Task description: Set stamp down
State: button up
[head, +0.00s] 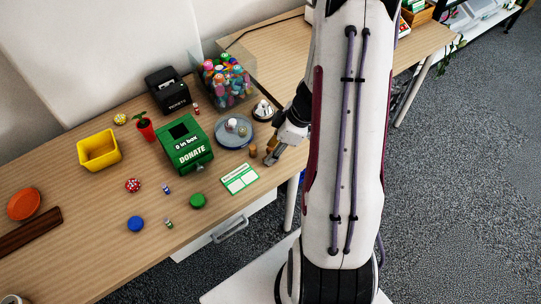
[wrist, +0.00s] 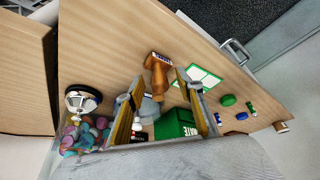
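The stamp (wrist: 158,72) has a brown wooden handle and a small lettered label at its base. In the head view, the small brown stamp (head: 253,150) appears to stand on the table between the grey plate and the green-and-white card. My gripper (head: 269,157) is low over the table, just to the right of it. In the wrist view, my gripper's two fingers (wrist: 160,75) are spread with yellowish inner pads. The stamp shows between them, with gaps on both sides. I cannot tell its exact depth relative to the fingertips.
The green donation box (head: 185,146) and round grey plate (head: 223,143) stand left of my gripper. The card (head: 240,179) lies near the front edge. A bell (head: 263,112) and clear bin (head: 224,77) stand behind. The table's left front has bare patches among small items.

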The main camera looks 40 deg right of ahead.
jog(key=shift+x, duration=0.85)
grip_shut()
